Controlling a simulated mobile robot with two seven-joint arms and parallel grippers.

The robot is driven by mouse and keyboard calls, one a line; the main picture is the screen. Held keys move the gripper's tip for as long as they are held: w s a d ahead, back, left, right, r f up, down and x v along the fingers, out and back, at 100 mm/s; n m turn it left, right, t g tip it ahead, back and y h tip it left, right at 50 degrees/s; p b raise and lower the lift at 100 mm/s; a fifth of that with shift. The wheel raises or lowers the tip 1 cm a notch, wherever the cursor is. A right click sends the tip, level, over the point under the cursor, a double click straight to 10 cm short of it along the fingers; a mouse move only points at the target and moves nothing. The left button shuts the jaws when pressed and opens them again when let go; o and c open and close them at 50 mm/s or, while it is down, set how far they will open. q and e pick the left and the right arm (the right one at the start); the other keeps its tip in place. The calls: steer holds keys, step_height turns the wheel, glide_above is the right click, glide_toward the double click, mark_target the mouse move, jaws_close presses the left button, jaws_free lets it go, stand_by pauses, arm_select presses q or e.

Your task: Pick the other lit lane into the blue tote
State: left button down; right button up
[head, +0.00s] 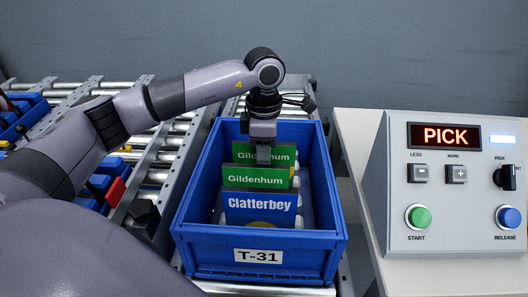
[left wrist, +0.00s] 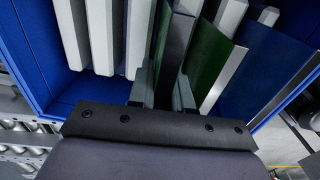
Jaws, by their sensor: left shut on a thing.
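The blue tote (head: 190,240), labelled T-31, stands in the middle of the head view; its wall also shows in the left wrist view (left wrist: 38,50). Inside stand a blue Clatterbey pack (head: 260,218) in front, a green Gildenhum pack (head: 256,185) behind it, and a rear green Gildenhum pack (head: 245,150). My left gripper (head: 264,157) reaches down into the tote and is shut on the rear Gildenhum pack, which also shows between the fingers in the left wrist view (left wrist: 172,60). The finger partly covers its label. My right gripper is out of view.
A control box (head: 450,210) at right has a PICK display (head: 444,136), a green START button (head: 418,216) and a blue RELEASE button (head: 508,217). Metal rollers (head: 160,172) run left of the tote. Blue bins (head: 22,112) stand at far left.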

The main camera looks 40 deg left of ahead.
arm_select(q)
steer(key=shift+f+b, duration=0.55)
steer(key=shift+f, duration=0.4)
steer(key=c, duration=0.6)
jaws_free()
steer(key=shift+o, duration=0.2)
steer(key=shift+r+p, duration=2.9)
steer(key=shift+r, duration=1.15)
